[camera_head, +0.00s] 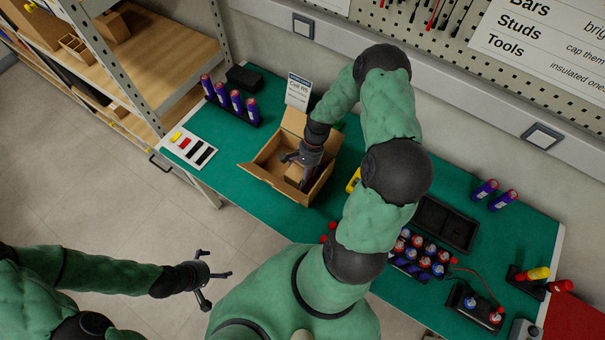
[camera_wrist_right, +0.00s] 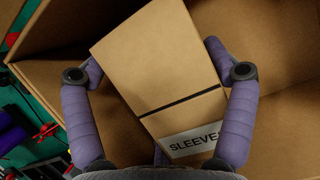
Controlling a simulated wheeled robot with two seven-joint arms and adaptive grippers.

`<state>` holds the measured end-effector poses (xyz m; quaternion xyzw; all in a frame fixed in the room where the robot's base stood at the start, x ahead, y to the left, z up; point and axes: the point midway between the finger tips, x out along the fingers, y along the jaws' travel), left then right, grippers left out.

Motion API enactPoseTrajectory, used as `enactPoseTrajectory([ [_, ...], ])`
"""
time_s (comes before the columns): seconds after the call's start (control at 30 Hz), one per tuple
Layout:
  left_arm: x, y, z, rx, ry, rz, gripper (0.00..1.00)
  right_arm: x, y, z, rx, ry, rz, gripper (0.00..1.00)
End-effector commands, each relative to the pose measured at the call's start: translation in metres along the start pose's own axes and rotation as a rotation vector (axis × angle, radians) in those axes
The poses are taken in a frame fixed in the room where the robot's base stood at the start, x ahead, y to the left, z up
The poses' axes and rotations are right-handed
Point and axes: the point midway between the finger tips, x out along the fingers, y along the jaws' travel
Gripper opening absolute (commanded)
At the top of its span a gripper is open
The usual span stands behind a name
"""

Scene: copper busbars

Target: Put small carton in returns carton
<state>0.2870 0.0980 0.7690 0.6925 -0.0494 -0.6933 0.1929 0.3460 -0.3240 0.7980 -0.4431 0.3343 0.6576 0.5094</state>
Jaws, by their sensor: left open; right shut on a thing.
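The returns carton (camera_head: 262,170) is an open brown box with its flaps out, on the green bench in the head view. My right gripper (camera_head: 302,163) reaches down into it from above. In the right wrist view my right gripper (camera_wrist_right: 160,80) is shut on the small carton (camera_wrist_right: 150,55), a brown box with a dark band and a white label reading "SLEEVE". The small carton is tilted in that view, with the walls of the returns carton (camera_wrist_right: 285,130) around it. Whether it touches the floor cannot be told. My left gripper (camera_head: 208,278) is open and empty, over the floor left of the bench.
Several blue-purple cylinders (camera_head: 230,103) stand in a rack behind the carton, near a sign (camera_head: 298,92). A card with coloured strips (camera_head: 189,148) lies at the left. A tray of red and blue cylinders (camera_head: 421,254) and a black tray (camera_head: 445,222) lie right of my arm.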

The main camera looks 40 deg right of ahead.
Motion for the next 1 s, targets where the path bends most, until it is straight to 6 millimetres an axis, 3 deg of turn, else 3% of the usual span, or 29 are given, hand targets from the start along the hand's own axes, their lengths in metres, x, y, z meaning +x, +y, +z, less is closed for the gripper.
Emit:
enactPoseTrajectory([
  [0.17, 0.001, -0.001, 0.000, 0.000, 0.000, 0.000, 1.00, 0.002, 0.000, -0.001, 0.000, 0.000, 0.000, 0.40],
  [0.2, 0.002, -0.001, 0.000, 0.000, 0.000, 0.000, 1.00, 0.002, 0.000, -0.001, 0.000, 0.000, 0.000, 0.88],
  [0.27, 0.001, 0.000, 0.000, 0.000, 0.000, 0.000, 1.00, 0.002, 0.000, 0.000, 0.000, 0.000, 0.000, 1.00],
  [0.7, -0.001, 0.001, 0.000, 0.000, 0.000, 0.000, 1.00, -0.002, 0.000, 0.001, -0.001, 0.000, 0.000, 1.00],
  [0.87, -0.005, 0.002, 0.000, 0.000, 0.000, 0.000, 1.00, -0.023, -0.001, 0.000, 0.000, 0.002, -0.002, 1.00],
  [1.0, -0.009, 0.003, 0.000, 0.000, 0.000, 0.000, 1.00, -0.052, -0.001, 0.000, 0.000, 0.004, -0.003, 1.00],
])
